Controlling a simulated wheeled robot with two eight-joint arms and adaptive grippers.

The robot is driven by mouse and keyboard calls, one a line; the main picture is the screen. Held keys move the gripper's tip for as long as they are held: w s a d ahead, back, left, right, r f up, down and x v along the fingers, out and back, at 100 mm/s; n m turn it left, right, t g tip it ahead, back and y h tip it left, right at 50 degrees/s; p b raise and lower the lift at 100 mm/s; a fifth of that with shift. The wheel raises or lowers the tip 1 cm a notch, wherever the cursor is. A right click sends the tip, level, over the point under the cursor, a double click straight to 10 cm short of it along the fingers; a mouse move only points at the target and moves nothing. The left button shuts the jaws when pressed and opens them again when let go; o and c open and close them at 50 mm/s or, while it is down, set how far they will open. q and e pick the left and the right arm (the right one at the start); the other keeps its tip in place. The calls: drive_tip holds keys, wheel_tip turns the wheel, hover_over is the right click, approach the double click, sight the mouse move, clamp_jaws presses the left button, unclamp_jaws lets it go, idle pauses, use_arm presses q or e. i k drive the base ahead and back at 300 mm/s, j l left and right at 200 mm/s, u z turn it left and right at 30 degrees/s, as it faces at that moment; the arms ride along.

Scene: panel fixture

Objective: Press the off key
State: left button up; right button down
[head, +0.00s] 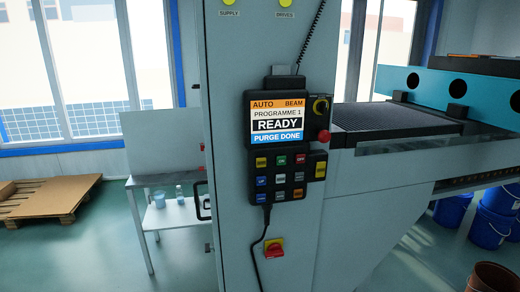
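A black control pendant (282,140) hangs upright on the front of a pale grey cabinet. Its screen (277,122) reads AUTO, BEAM, PROGRAMME 1, READY and PURGE DONE. Below the screen is a keypad of small coloured keys in three rows. The red key (300,159) at the right of the top row appears to be the off key, though its lettering is very small. A green key (282,160) is just left of it, and a yellow key (261,162) is further left. Neither of my grippers shows in the head view.
A red mushroom button (323,136) and a yellow-ringed dial (321,105) sit on the pendant's right side. A red rotary switch (274,248) is lower on the cabinet (235,200). A machine bed (385,116) juts out at right. Nothing covers the keypad.

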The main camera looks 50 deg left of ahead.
sight(300, 158)
drive_tip(key=u, duration=1.65)
